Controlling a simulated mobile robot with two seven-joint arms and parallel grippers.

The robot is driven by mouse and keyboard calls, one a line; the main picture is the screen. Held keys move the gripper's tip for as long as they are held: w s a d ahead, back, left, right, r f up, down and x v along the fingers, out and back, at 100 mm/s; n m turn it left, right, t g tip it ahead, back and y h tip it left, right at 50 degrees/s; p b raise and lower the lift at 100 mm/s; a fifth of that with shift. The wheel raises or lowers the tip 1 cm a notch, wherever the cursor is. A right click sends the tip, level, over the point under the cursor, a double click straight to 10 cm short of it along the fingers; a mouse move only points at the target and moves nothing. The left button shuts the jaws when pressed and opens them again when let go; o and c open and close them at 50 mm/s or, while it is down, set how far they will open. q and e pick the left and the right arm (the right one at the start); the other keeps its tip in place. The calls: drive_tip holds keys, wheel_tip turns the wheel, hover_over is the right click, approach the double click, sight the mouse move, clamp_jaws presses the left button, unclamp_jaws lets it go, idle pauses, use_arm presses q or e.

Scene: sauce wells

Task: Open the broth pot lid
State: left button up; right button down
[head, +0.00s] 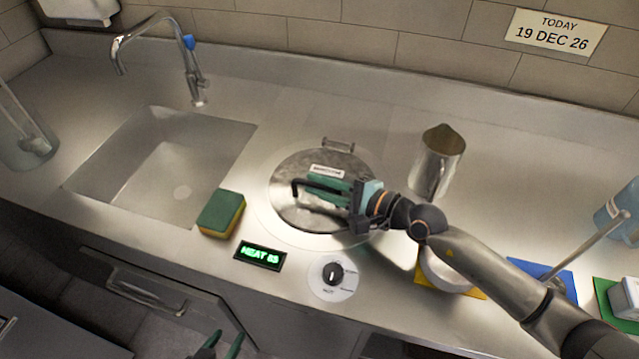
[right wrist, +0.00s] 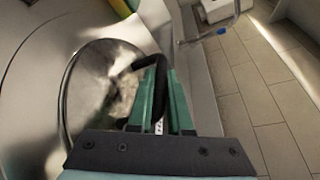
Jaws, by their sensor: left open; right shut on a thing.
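The broth pot lid (head: 296,219) is a round steel disc set in the counter, with a label and a hinge (head: 338,146) at its back edge. It looks flat; I cannot tell whether it is slightly raised. My right gripper (head: 312,190) reaches over it from the right and is shut on its black handle (head: 296,186). In the right wrist view the bent handle (right wrist: 150,64) shows between the green fingers, with the lid (right wrist: 88,85) to the left. My left gripper (head: 222,346) is open and empty at the bottom edge, below the counter front.
A green-yellow sponge (head: 222,213), a heat display (head: 260,255) and a knob (head: 332,274) lie near the lid's front. A metal jug (head: 438,162) stands right of it. The sink (head: 165,165) is to the left. A bowl (head: 445,272) stands partly under my right arm.

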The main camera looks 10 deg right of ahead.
drive_tip(key=shift+w+r, duration=0.15)
drive_tip(key=shift+r, duration=0.3)
drive_tip(key=r, duration=0.1)
drive_tip(key=w+r+p, duration=0.1)
drive_tip(key=r, duration=0.1)
drive_tip(key=shift+w+d+r, duration=0.3)
drive_tip(key=shift+d+r, duration=0.05)
drive_tip(key=shift+d, duration=0.05)
use_arm(q)
drive_tip(key=shift+s+f+b, duration=0.1)
drive_tip(key=shift+b, duration=0.55)
use_arm(e)
drive_tip(key=w+d+r, duration=0.1)
drive_tip(key=w+r, duration=0.3)
drive_tip(key=shift+d+r, duration=0.4)
